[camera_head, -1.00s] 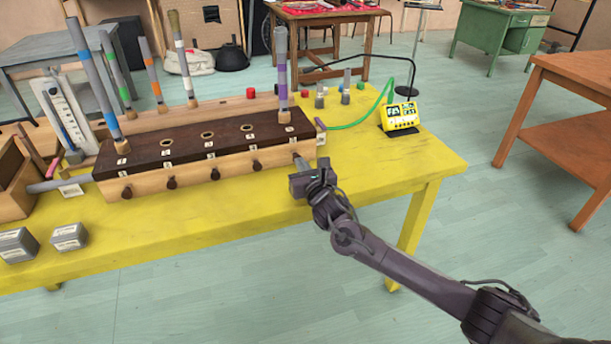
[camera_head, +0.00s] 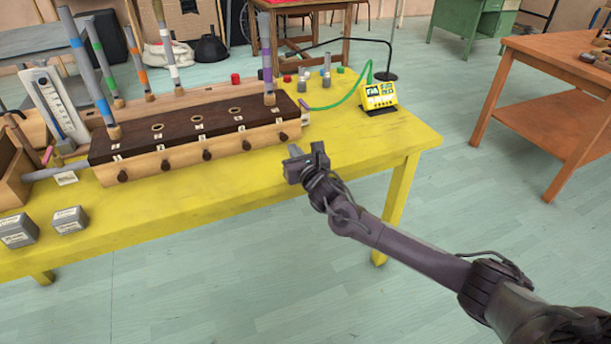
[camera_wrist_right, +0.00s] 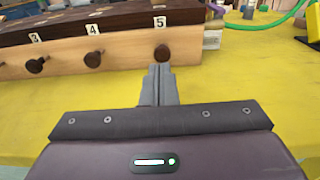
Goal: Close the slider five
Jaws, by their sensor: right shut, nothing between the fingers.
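The long wooden box (camera_head: 188,162) with a dark top stands on the yellow table and has a row of dark knobs along its front. The slider five knob (camera_head: 283,136) is at the right end of that row. In the right wrist view the slider five knob (camera_wrist_right: 162,53) is below the label 5 and sits close against the box front. My right gripper (camera_head: 294,151) is shut and empty, in front of the knob. In the right wrist view its fingertips (camera_wrist_right: 160,70) point at the knob and seem slightly apart from it. My left gripper is not in view.
The yellow table (camera_head: 225,195) is clear in front of the box. Banded tubes stand on the box, including a purple-banded one (camera_head: 266,60) at its right end. A yellow device (camera_head: 378,95) with a green cable is further right. Grey blocks (camera_head: 70,220) lie front left.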

